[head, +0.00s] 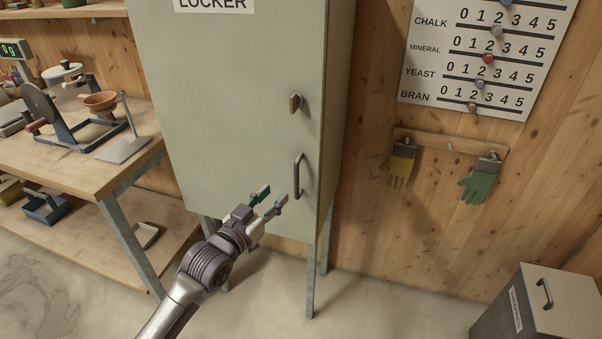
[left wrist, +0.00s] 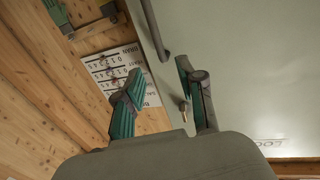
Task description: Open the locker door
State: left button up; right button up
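The grey-green locker door (head: 235,110) is closed, with a "LOCKER" label at its top. A dark vertical bar handle (head: 298,176) is near its right edge, with a small brass-coloured latch or knob (head: 295,103) above it. My left gripper (head: 274,199) is open and empty, in front of the door just left of and below the handle. In the left wrist view, the fingers of the left gripper (left wrist: 160,98) are apart. The handle (left wrist: 154,30) lies beyond their tips, and the latch (left wrist: 183,110) shows between them. My right gripper is not in view.
A wooden workbench (head: 75,165) with a scale and tools stands left of the locker. Gloves (head: 480,182) hang on the wall at right, below a number board (head: 487,55). A grey bin (head: 545,305) stands at lower right. The floor before the locker looks clear.

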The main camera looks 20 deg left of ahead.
aim_at(295, 173)
pick_arm(q)
jog(key=x, duration=1.1)
jog(key=shift+w+d, duration=0.1)
jog(key=shift+w, duration=0.05)
grip_shut()
